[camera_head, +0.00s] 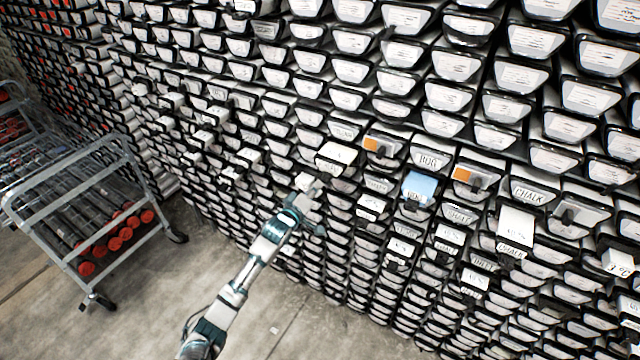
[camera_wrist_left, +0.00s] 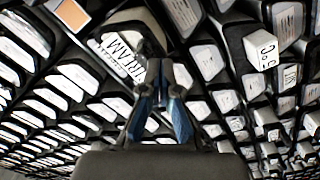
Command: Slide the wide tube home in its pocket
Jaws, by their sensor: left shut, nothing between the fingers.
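My left gripper (camera_head: 308,187) is raised to the rack front, its blue fingers shut and empty in the left wrist view (camera_wrist_left: 160,88). Just ahead of the fingertips is a wide pale tube end (camera_wrist_left: 122,58) with a printed label, partly hidden by the fingers. I take it to be the white tube end (camera_head: 336,154) that stands out from its pocket above and right of the gripper in the head view. I cannot tell whether the fingers touch it. My right gripper is not in view.
Rows of white-labelled tube ends fill the rack (camera_head: 480,110). Several stick out nearby, including a blue-labelled one (camera_head: 418,187) and orange-marked ones (camera_head: 382,146). A metal cart (camera_head: 95,200) with red-capped tubes stands at left. The concrete floor (camera_head: 130,310) between is clear.

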